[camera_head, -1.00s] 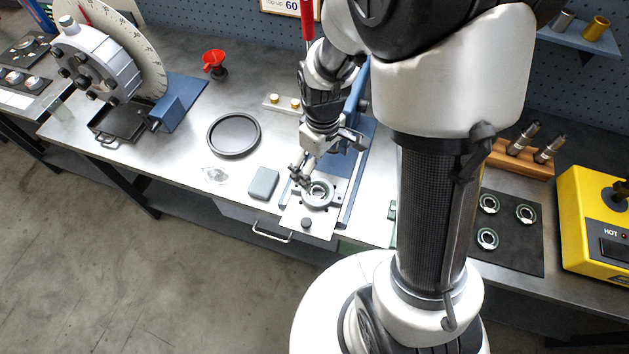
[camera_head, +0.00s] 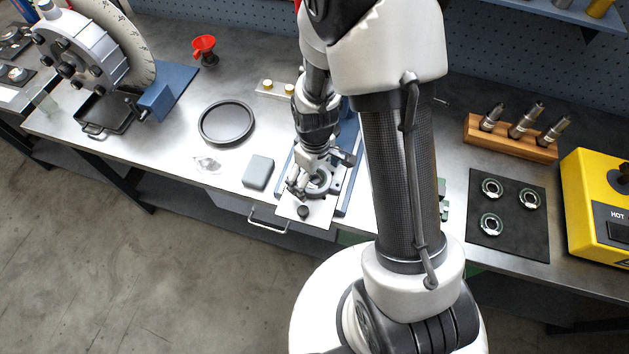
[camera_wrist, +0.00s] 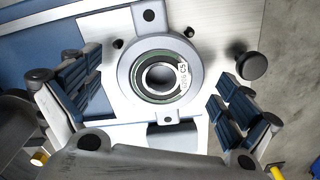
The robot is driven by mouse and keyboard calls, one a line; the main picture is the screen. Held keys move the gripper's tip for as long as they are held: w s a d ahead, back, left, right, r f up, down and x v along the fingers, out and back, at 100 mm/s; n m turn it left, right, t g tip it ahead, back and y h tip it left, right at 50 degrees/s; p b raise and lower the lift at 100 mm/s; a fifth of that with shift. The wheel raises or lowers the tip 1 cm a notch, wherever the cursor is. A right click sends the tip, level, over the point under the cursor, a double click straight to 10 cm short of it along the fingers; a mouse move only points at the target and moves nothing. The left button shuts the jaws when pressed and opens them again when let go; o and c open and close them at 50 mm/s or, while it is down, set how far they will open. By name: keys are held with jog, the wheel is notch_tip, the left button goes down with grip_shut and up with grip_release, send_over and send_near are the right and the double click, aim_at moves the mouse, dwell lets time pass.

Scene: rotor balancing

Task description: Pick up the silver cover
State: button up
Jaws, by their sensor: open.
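A silver round part with two holed ears (camera_wrist: 128,62), which looks like the cover, lies on a light metal plate (camera_wrist: 215,30). A dark-green-edged ring with a dark centre (camera_wrist: 160,76) sits within it. The silver part also shows in the head view (camera_head: 322,182), partly hidden by my gripper (camera_head: 300,186). In the wrist view my gripper (camera_wrist: 158,95) is open, with a finger on each side of the silver part and gaps between. Whether the fingertips are at its height I cannot tell.
A black knob (camera_wrist: 251,66) stands on the plate close to the right finger. A grey box (camera_head: 258,172) and a black round tray (camera_head: 227,123) lie to the left. A dark mat (camera_head: 508,238) with several rings lies right.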

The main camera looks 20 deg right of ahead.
jog(key=shift+r, duration=0.1)
jog(key=shift+c, duration=0.3)
jog(key=c, duration=1.5)
jog(key=shift+o, duration=0.2)
